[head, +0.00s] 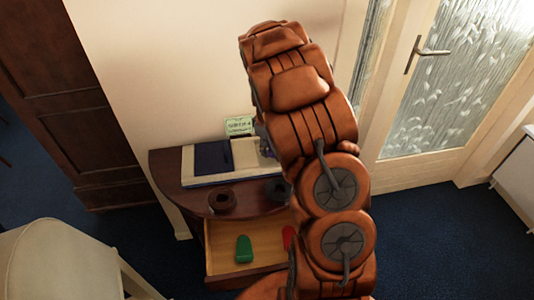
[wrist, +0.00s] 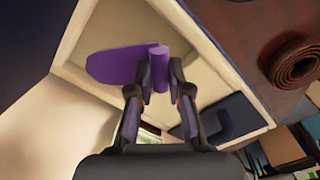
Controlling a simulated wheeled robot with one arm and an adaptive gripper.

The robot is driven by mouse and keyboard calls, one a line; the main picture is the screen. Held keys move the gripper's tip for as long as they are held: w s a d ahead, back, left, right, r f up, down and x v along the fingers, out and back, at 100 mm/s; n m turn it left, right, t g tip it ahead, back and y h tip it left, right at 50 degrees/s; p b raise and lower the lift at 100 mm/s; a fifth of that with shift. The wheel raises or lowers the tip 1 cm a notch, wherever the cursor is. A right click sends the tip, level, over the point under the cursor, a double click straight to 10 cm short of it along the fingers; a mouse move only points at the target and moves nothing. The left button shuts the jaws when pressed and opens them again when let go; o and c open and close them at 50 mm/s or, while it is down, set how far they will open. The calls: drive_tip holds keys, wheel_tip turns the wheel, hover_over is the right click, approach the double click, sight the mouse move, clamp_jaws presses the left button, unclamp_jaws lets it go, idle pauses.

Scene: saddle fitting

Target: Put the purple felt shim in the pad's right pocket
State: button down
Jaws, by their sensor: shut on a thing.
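The purple felt shim (wrist: 110,66) is a flat rounded tongue with a purple upright grip at one end. My gripper (wrist: 159,90) is shut on that grip. In the wrist view the shim is over a cream, walled pocket of the pad (wrist: 196,28); I cannot tell whether it touches the floor. A dark blue panel (wrist: 228,117) lies beside that pocket. In the head view the pad (head: 245,153) lies on the half-round table, with its dark blue panel (head: 212,156) at left. My arm hides the pad's right end and most of my gripper there.
A brown rolled strap (head: 222,201) and a dark roll (head: 276,189) stand in front of the pad. The open drawer (head: 222,266) below holds a green shim (head: 244,249) and a partly hidden red one (head: 288,237). A green card (head: 239,125) stands behind the pad.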

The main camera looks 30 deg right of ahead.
drive_tip(key=shift+w+d, duration=0.2)
drive_tip(key=shift+f+p, duration=0.8)
drive_tip(key=shift+f, duration=1)
drive_tip(key=shift+f, duration=0.15)
drive_tip(key=c, duration=1.1)
unclamp_jaws()
